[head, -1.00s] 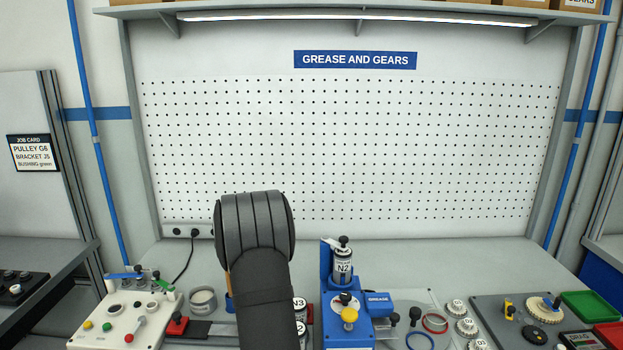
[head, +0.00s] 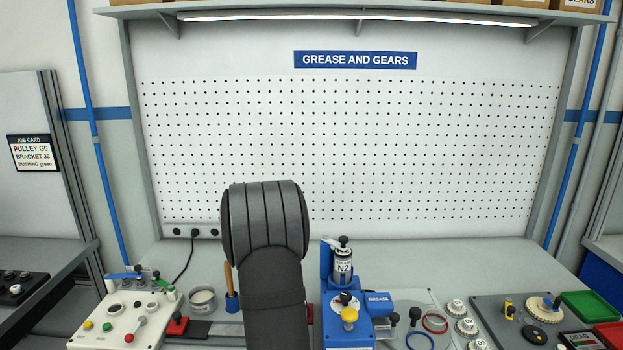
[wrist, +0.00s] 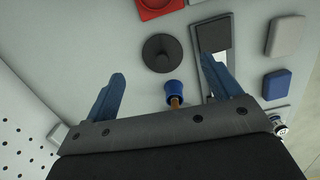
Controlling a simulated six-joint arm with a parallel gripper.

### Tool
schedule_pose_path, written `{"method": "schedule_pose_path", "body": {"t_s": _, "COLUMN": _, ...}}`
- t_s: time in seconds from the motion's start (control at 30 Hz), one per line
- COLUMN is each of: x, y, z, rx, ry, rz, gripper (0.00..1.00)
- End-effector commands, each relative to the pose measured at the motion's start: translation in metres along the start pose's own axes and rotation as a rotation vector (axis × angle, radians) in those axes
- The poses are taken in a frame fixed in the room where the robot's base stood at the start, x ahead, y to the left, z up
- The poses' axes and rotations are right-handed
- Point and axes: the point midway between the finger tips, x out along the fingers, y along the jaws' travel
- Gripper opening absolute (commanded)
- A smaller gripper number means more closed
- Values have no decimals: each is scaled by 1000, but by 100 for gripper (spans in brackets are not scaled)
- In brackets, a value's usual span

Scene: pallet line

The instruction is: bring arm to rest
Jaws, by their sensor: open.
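In the head view my arm rises in front of the pegboard and hides part of the bench; the gripper itself is not seen there. A blue cup with a wooden handle in it (head: 232,300) stands just left of my arm. A blue cup with a wooden stick also shows between the finger bases in the wrist view (wrist: 174,87).
A blue press (head: 345,318) with an N2 canister (head: 343,267) stands right of my arm. A white control box (head: 125,318) and an open tin (head: 202,299) are at left. Green (head: 588,306) and red trays are at far right. The back of the bench is mostly clear.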

Motion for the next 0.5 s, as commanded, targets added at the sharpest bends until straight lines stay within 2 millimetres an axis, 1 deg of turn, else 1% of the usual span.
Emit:
{"method": "schedule_pose_path", "body": {"t_s": 0.1, "x": -8, "y": -3, "z": 14, "rx": 121, "ry": 4, "rz": -12, "gripper": 83}}
{"method": "schedule_pose_path", "body": {"t_s": 0.5, "x": -34, "y": -17, "z": 52, "rx": 524, "ry": 14, "rz": -53, "gripper": 83}}
